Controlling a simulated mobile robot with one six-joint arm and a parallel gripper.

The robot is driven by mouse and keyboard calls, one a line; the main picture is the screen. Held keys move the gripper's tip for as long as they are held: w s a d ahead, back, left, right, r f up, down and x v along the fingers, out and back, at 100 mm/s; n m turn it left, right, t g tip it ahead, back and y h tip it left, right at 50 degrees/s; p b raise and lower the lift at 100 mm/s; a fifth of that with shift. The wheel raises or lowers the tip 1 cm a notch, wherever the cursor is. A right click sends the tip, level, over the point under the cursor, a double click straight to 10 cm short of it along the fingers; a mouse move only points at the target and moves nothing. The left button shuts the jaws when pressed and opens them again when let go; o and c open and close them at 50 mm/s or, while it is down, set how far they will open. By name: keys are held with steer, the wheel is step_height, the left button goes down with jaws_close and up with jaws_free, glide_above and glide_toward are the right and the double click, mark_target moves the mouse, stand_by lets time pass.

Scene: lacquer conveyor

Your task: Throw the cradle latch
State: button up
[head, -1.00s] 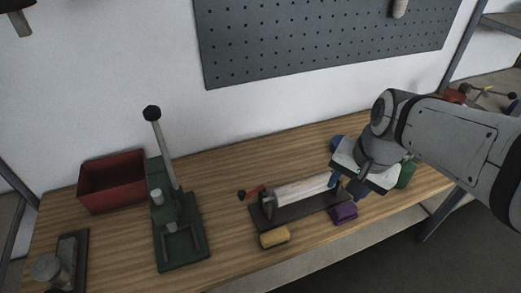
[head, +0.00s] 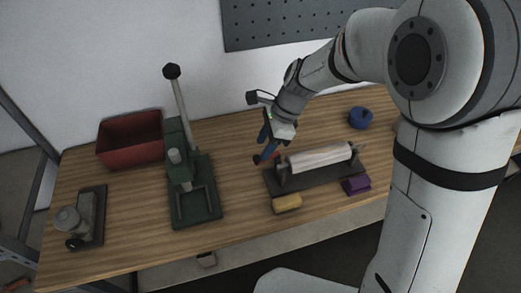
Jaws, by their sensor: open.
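The cradle (head: 322,180) is a dark base with end posts and a white roller (head: 318,159) lying across it, right of the table's middle. The latch (head: 257,159) is a red lever with a dark knob at the cradle's left end. My gripper (head: 266,147), with blue fingers, is open and points down at the latch from above and behind. The fingers partly cover the red lever. I cannot tell whether they touch it.
A yellow block (head: 287,203) and a purple block (head: 356,185) lie in front of the cradle. A blue round object (head: 360,118) sits behind it. A green lever press (head: 180,215), a red bin (head: 130,155) and a grey device (head: 90,220) stand left.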

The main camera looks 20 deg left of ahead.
mark_target(257, 157)
steer(key=shift+x, duration=1.85)
jaws_close()
